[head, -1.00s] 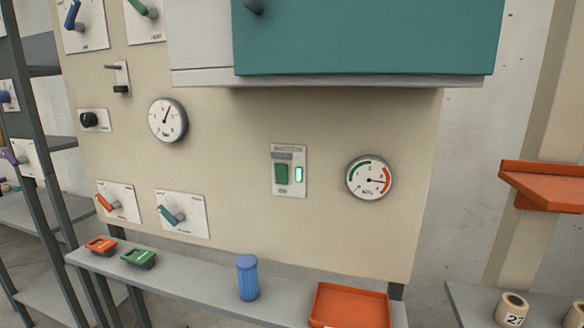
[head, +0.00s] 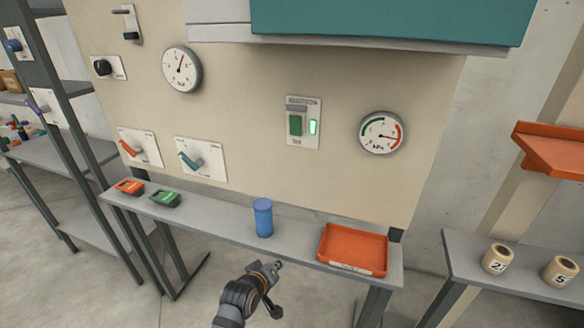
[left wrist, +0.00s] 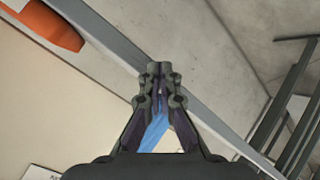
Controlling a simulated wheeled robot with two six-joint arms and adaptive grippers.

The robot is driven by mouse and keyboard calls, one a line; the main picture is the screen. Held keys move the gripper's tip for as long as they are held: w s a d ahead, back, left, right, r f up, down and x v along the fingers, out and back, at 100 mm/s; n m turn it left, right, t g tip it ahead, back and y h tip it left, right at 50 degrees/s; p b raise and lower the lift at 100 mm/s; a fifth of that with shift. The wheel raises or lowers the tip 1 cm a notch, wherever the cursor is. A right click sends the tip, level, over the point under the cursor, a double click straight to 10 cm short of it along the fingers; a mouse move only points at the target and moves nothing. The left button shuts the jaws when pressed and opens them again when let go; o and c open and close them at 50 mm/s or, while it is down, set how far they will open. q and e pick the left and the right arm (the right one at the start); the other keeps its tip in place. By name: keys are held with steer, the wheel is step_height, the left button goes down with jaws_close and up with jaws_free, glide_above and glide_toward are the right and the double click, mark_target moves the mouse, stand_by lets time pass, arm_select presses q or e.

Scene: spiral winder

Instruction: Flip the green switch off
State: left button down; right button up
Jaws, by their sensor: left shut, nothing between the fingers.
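The green switch (head: 295,125) is a rocker on a white plate on the beige panel, right of the panel's middle in the head view. A small green lamp (head: 312,127) beside it is lit. My left gripper (head: 279,266) is low in the head view, in front of the panel's shelf and well below the switch. Its fingers are shut and empty; their tips also meet in the left wrist view (left wrist: 159,70). The switch does not show in the left wrist view. My right gripper is not in view.
A kPa gauge (head: 382,132) is right of the switch. A teal cabinet (head: 390,22) juts out above. On the shelf (head: 220,212) stand a blue cylinder (head: 263,217) and an orange tray (head: 352,250). The panel around the switch is clear.

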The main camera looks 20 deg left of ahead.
arm_select(q)
step_height(320, 180, up, 36)
steer(key=n+t+p, duration=0.1)
steer(key=n+t, duration=0.7)
steer(key=n, duration=0.1)
steer(key=shift+w+f, duration=0.25)
steer(key=shift+w, duration=0.1)
steer(key=shift+a, duration=0.1)
steer(key=p, duration=0.6)
glide_toward(296, 122)
steer(key=w, duration=0.3)
steer(key=w+r, duration=0.1)
steer(key=w, duration=0.1)
steer(key=shift+w, duration=0.35)
steer(key=shift+w+f, duration=0.15)
steer(key=shift+w, duration=0.4)
